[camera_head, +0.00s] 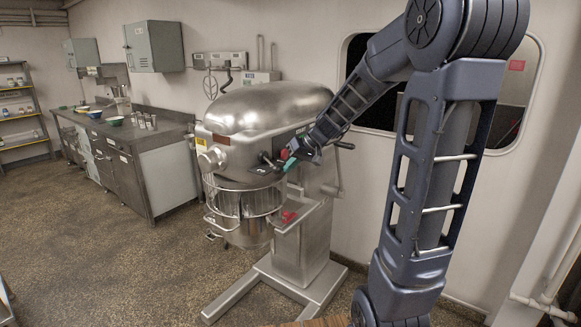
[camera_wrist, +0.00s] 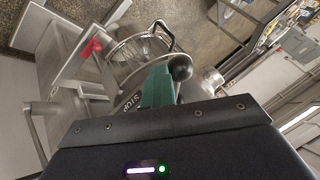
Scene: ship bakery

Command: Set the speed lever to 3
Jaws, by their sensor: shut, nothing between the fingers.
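A large steel mixer (camera_head: 265,108) stands in the middle of the head view, with a wire bowl guard under its head. The speed lever's black ball knob (camera_wrist: 180,67) shows in the wrist view, just beside the teal fingertips of my gripper (camera_wrist: 158,85). In the head view my gripper (camera_head: 290,163) is at the side of the mixer head, next to the lever, and is shut with nothing held. Whether the fingers touch the knob I cannot tell. A plate lettered STOP (camera_wrist: 131,102) shows beside the fingers. The speed numbers cannot be read.
A red part (camera_head: 289,216) sits on the mixer column below my gripper. A crank handle (camera_head: 338,185) is on the column's right side. A steel counter (camera_head: 135,133) with bowls and cups stands at the back left. The floor on the left is clear.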

